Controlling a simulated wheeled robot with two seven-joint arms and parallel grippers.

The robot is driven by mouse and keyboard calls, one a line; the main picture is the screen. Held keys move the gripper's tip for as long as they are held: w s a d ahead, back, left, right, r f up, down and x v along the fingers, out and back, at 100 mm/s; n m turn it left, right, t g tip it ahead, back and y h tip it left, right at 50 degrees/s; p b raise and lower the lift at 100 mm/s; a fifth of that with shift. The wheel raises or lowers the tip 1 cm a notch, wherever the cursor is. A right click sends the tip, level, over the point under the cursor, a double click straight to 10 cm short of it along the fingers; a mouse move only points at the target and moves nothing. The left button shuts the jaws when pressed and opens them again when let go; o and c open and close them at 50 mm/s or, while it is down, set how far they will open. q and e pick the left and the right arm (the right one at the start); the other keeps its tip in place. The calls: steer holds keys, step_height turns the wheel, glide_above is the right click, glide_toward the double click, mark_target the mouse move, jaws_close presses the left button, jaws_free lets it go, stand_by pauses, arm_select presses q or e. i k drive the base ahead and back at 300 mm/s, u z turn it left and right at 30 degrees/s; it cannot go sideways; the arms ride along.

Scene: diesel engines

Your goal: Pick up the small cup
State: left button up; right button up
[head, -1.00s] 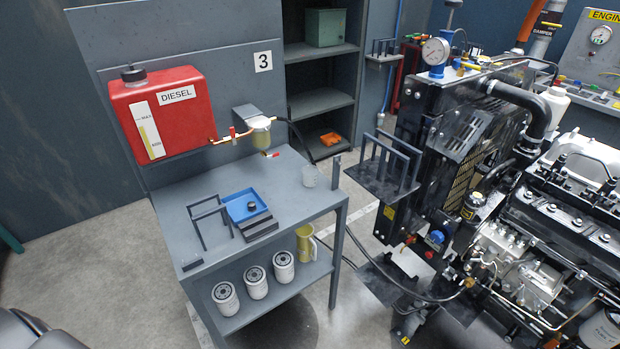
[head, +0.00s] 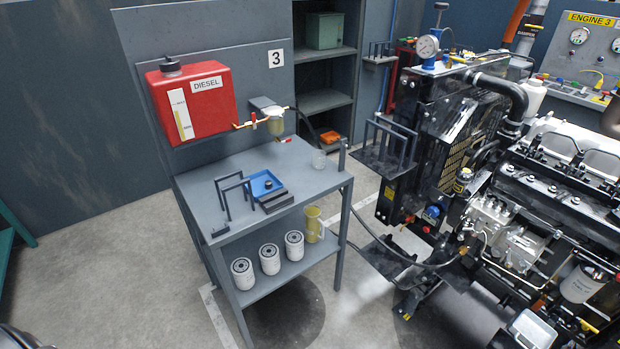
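A small clear cup (head: 319,160) stands upright on the grey table (head: 215,186), near its right back corner. It is see-through, with faint edges. A taller yellowish jug (head: 314,225) stands on the lower shelf, partly below the tabletop. No gripper shows in the head view; both are out of view.
A blue tray (head: 254,188), a dark rack (head: 228,200) and a dark stepped block (head: 274,199) occupy the tabletop. A thin post (head: 342,156) rises beside the cup. White filters (head: 269,259) stand on the shelf. The engine (head: 540,200) fills the right side. Floor at left is clear.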

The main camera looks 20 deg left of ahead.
mark_target(319, 156)
steer(key=k, duration=0.7)
steer(key=z, duration=0.6)
steer(key=i, duration=1.6)
steer(key=u, duration=0.45)
